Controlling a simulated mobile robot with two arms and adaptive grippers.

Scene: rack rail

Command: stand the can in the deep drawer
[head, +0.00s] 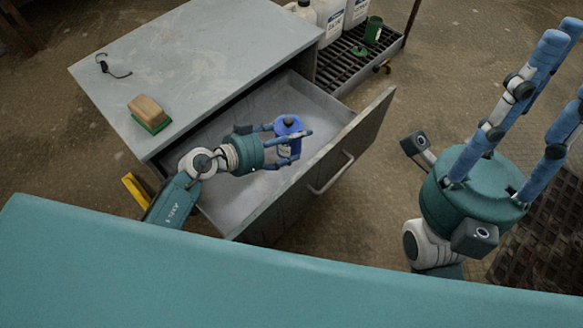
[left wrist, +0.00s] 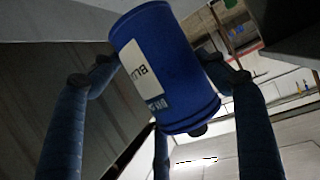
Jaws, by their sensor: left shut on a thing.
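My left gripper (head: 296,146) reaches in from the left and is shut on the can. In the left wrist view the can (left wrist: 165,70) sits between the fingers, its label showing. Whether its base touches the drawer floor is hidden. My right gripper (head: 545,95) is at the right, well away from the drawer, its fingers spread, pointing up and empty.
On the cabinet top (head: 200,55) lie a brown-and-green brush or block (head: 150,112) and a dark wire piece (head: 108,66). A rack (head: 345,62) behind holds white jugs (head: 330,18) and a green cup (head: 373,30). The visible drawer floor is bare.

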